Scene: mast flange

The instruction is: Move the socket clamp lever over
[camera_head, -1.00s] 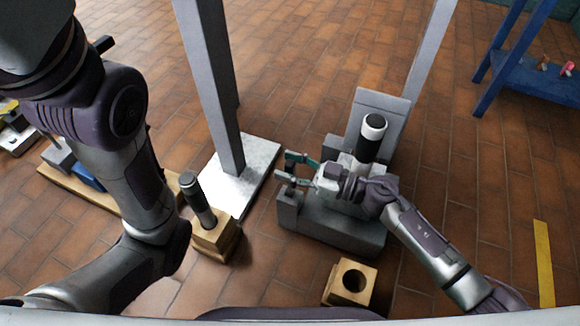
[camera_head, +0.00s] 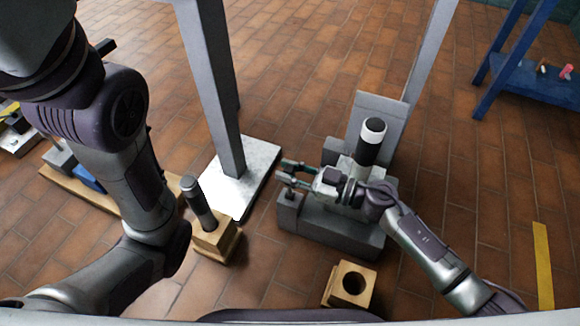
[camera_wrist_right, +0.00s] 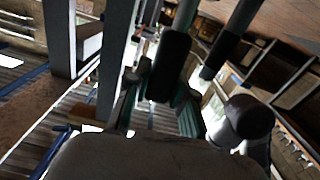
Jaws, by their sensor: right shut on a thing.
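The grey socket fixture (camera_head: 345,234) stands on the floor right of centre in the head view. A dark cylinder with a white band (camera_head: 371,142) stands upright in it. The clamp lever (camera_head: 291,182) rises at the fixture's left end and is mostly hidden by my gripper. My right gripper (camera_head: 289,173) is shut on the lever. In the right wrist view, the lever's black grip (camera_wrist_right: 168,66) shows between the teal fingers of the gripper (camera_wrist_right: 160,108). My left arm crosses the left of the head view; its gripper is out of view.
A wooden block with a dark peg (camera_head: 213,238) stands left of the fixture. An empty holed wooden block (camera_head: 338,296) sits in front. A grey post (camera_head: 213,90) on a pale plate rises behind left. A blue table (camera_head: 540,82) stands at far right.

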